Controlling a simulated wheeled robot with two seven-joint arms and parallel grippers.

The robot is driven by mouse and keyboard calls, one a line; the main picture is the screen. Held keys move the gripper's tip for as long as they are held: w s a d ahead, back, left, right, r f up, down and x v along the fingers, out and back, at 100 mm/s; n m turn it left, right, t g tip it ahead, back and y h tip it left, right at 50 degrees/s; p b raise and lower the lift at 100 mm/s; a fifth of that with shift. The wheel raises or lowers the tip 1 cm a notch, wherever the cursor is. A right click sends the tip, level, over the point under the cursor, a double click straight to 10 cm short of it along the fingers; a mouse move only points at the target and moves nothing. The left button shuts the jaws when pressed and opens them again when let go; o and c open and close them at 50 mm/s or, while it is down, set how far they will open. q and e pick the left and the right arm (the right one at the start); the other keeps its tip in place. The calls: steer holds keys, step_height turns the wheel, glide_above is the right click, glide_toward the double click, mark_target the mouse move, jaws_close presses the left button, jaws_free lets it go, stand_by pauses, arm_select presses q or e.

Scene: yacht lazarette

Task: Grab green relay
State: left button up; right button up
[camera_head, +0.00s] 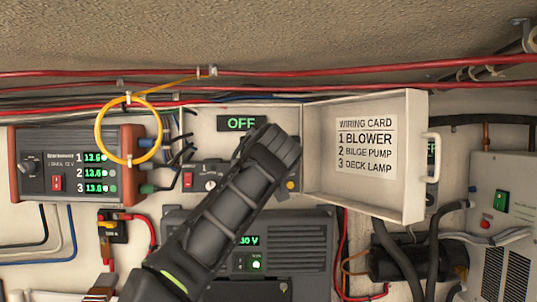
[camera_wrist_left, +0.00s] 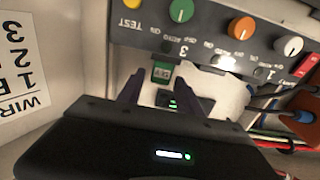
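A small green block with a pale label, which looks like the green relay (camera_wrist_left: 162,72), sits below the knob panel in the left wrist view. My left gripper (camera_wrist_left: 162,92) is open, with one dark finger on each side of the line to the relay. The relay appears just beyond the fingertips, and I cannot tell whether they touch it. In the head view my left gripper (camera_head: 280,145) reaches into the open box under the OFF display, and my arm hides the relay there. My right gripper is not in view.
The open box door (camera_head: 410,175) with its wiring card stands right of my gripper. The knob panel (camera_wrist_left: 215,38) has green, orange and white knobs. A yellow cable loop (camera_head: 158,145) hangs at left before a meter unit (camera_head: 65,150). Red cables (camera_head: 400,66) run above.

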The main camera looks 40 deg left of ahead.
arm_select(q)
jaws_close()
steer(key=shift+r, duration=0.2)
stand_by(0.6)
steer(key=s+d+r+b, duration=0.1)
steer(key=s+d+b, duration=0.1)
steer(key=s, duration=0.6)
steer(key=s+d+r+b, duration=0.2)
steer(key=s+d+b, duration=0.1)
steer(key=s, duration=0.6)
steer(key=shift+s+d+b, duration=0.15)
steer(key=shift+d+b, duration=0.1)
steer(key=shift+b, duration=0.65)
